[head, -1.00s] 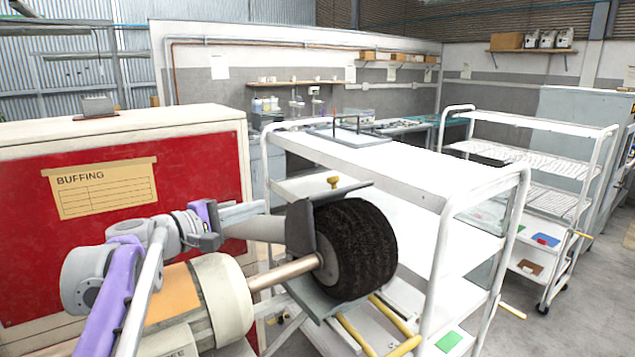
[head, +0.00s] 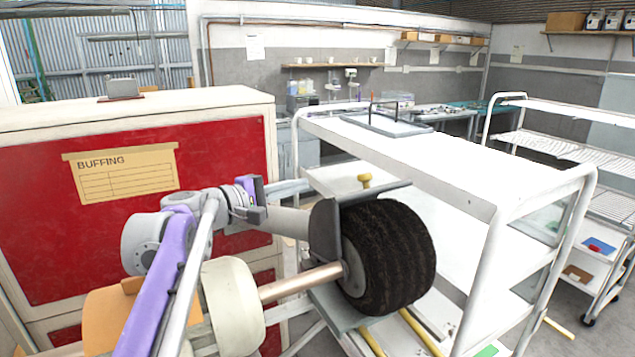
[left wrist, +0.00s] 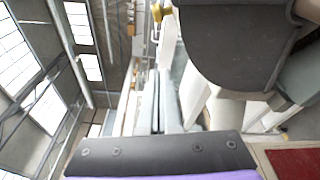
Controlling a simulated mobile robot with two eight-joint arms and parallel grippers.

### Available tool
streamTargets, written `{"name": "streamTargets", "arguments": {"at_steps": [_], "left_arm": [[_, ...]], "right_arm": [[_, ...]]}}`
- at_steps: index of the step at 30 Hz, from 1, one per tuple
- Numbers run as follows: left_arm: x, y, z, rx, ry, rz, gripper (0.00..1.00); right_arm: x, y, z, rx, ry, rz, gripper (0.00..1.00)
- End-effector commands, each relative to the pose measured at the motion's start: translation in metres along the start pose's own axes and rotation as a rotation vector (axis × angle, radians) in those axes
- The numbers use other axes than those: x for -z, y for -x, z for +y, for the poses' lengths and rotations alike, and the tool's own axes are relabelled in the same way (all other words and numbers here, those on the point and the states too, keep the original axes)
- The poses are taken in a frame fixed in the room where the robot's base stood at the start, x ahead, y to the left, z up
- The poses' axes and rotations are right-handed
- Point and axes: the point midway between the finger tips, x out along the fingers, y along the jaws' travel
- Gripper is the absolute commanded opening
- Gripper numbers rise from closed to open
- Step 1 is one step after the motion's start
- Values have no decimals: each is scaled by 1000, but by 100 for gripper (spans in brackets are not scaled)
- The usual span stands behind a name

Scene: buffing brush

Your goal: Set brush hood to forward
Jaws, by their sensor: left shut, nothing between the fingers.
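The dark round buffing brush (head: 392,255) sits on a metal shaft (head: 300,284) from the cream motor housing. The grey brush hood (head: 325,230) wraps its left side, with flat plates above and below; the brush shows on the right. A yellow knob (head: 364,181) stands on the upper plate. My left gripper (head: 306,184) is shut and empty, left of and beyond the hood, apart from it in the picture. In the left wrist view the closed fingers (left wrist: 160,98) point up the picture, with the dark hood (left wrist: 230,45) to their right and the knob (left wrist: 160,12) near the top.
A white shelf cart (head: 440,165) stands right behind the brush, with a tray on top. A red cabinet (head: 50,245) with a BUFFING sign (head: 125,174) is at the left. Another wire-shelf cart (head: 570,150) is farther right. Grey floor shows at the lower right.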

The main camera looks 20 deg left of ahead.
Motion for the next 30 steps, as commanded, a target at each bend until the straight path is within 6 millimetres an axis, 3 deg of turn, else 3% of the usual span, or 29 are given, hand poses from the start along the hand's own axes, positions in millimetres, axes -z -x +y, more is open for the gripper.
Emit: {"name": "streamTargets", "arguments": {"at_steps": [13,21,30], "left_arm": [[-2,-92,1,0,0,-4,0],[-35,-97,0,0,0,-2,0],[-40,-98,0,0,0,0,0]], "right_arm": [[6,7,0,0,0,4,50],[6,8,0,0,0,5,50],[6,8,0,0,0,5,50]]}}
